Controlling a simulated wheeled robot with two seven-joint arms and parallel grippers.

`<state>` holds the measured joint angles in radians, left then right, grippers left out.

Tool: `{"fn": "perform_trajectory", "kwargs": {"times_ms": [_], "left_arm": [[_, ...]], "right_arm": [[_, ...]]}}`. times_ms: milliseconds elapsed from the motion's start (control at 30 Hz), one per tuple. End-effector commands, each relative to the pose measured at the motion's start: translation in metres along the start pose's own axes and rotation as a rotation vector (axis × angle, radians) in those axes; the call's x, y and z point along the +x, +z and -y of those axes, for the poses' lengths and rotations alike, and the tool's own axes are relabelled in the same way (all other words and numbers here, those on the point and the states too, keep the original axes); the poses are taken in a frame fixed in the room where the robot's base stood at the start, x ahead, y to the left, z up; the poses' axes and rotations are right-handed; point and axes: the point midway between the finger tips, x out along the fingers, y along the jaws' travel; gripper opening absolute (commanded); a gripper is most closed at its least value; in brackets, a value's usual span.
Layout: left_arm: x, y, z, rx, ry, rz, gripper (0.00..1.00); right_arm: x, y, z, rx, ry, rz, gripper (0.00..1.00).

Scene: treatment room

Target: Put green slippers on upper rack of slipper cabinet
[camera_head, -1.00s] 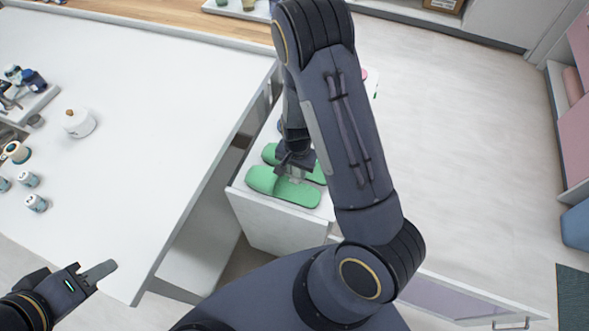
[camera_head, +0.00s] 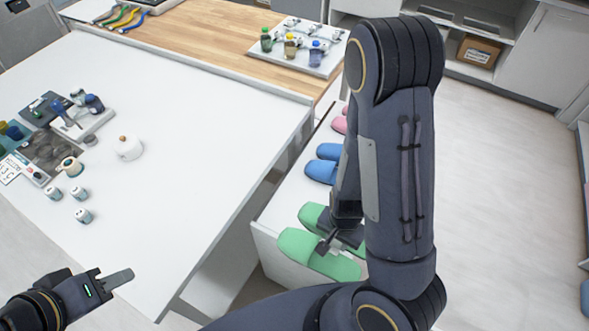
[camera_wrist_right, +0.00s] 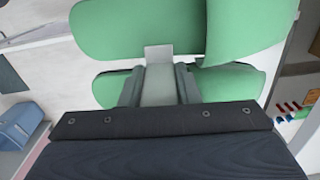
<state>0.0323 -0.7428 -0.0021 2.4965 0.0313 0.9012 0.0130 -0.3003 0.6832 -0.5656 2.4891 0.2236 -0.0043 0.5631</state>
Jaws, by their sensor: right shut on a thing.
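Two green slippers, the near one (camera_head: 305,254) and the far one (camera_head: 312,214), lie side by side on the white top (camera_head: 272,237) of a low cabinet-like unit, partly behind my right arm. My right gripper (camera_head: 328,245) reaches down between them and is shut on a green slipper, apparently the near one. In the right wrist view the gripper (camera_wrist_right: 159,62) sits against the green slippers (camera_wrist_right: 118,28); the exact grip is partly hidden. I cannot tell whether the slipper is lifted. My left gripper (camera_head: 118,279) hangs empty by the white table, seen edge-on.
Blue slippers (camera_head: 322,171) and pink slippers (camera_head: 340,124) stand farther back in the same row. The large white table (camera_head: 190,150) at the left carries a small white pot (camera_head: 129,148), small bottles and trays.

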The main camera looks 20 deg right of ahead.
Motion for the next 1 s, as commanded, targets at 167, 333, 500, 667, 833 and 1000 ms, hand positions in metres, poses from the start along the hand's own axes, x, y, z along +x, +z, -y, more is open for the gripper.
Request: {"fn": "perform_trajectory", "kwargs": {"times_ms": [167,333,500,667,833,1000], "left_arm": [[0.001,0.001,0.001,0.0,0.0,0.0,0.36],[0.005,0.003,0.002,0.0,0.0,0.0,0.36],[0.009,0.005,0.004,0.0,0.0,0.0,0.36],[0.012,0.006,0.005,0.0,0.0,0.0,0.36],[0.012,0.006,0.005,0.0,0.0,0.0,0.36],[0.012,0.006,0.005,0.0,0.0,0.0,0.36]], "right_arm": [[0.0,-0.005,0.011,-0.053,-0.002,-0.003,0.01],[-0.005,-0.032,0.063,-0.31,-0.007,-0.009,0.01],[-0.028,-0.062,0.122,-0.642,-0.006,-0.009,0.01],[-0.052,-0.08,0.155,-0.858,-0.003,-0.006,0.01],[-0.062,-0.085,0.166,-0.936,0.0,-0.001,0.01],[-0.063,-0.085,0.166,-0.939,0.0,-0.001,0.01]]}}
